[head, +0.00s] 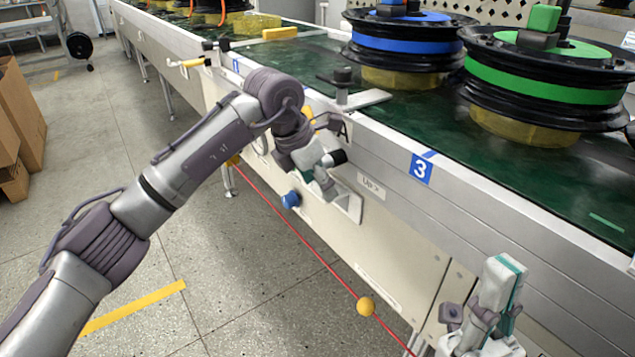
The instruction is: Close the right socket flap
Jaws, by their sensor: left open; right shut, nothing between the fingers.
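My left gripper (322,180) is open at the side wall of the conveyor, in front of a pale socket plate (350,207). The gripper and wrist cover much of the plate. I cannot make out the right socket flap or whether it is open. A blue round fitting (290,200), possibly a socket part, sticks out just left of the gripper. My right gripper (506,266) is shut and empty at the lower right, pointing up, in front of the conveyor side and apart from the socket plate.
The floor at left is mostly clear, with cardboard boxes (20,125) at the edge.

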